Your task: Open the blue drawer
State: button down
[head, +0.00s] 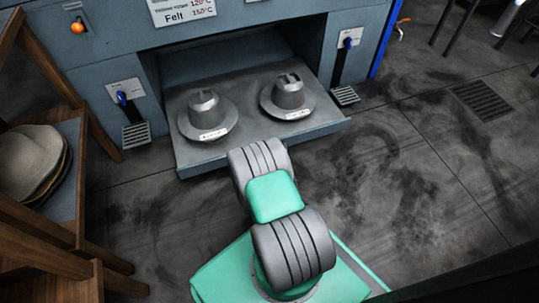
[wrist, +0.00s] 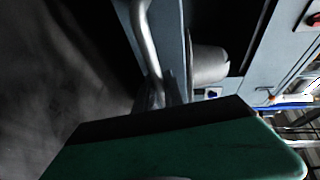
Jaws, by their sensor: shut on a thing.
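The blue-grey drawer (head: 330,128) stands out from the press in the head view, its flat top showing. Two metal hat moulds, one left (head: 205,112) and one right (head: 288,94), stand upright on it. In the wrist view the drawer front (wrist: 173,45) runs up the middle, with a curved metal handle (wrist: 143,35) beside it. My gripper (wrist: 155,96) is shut on the handle; its fingers are dark and partly hidden by the green wrist housing. In the head view my arm hides the gripper and the handle.
The press (head: 222,32) has blue levers at left (head: 122,98) and right (head: 347,43) of the opening. A wooden rack (head: 70,215) with stacked felt pieces (head: 30,162) stands close at left. The floor at right is clear, with a flat grate (head: 481,100).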

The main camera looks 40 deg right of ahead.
jog(key=shift+a, duration=0.1)
jog(key=c, duration=1.5)
grip_release()
jog(key=shift+o, duration=0.2)
jog(key=shift+s, duration=0.1)
